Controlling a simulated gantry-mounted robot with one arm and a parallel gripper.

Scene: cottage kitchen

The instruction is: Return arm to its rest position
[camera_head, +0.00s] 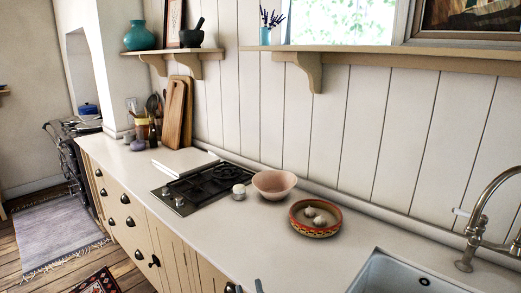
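My gripper does not show clearly anywhere in the head view. A small blue-grey piece (259,286) pokes up at the bottom edge over the counter front; I cannot tell what it belongs to. The long pale counter (246,238) runs from the back left to the sink. On it a red patterned bowl (299,226) holds small whitish round things (319,221). A plain pinkish bowl (274,185) stands to its left, with a small whitish round item (239,189) beside it, near the hob.
A black gas hob (185,192) is set in the counter. Cutting boards (175,112) and jars stand at the back left. A sink (385,272) and curved tap (476,220) are at right. Wall shelves (400,58) jut out above. The front middle counter is clear.

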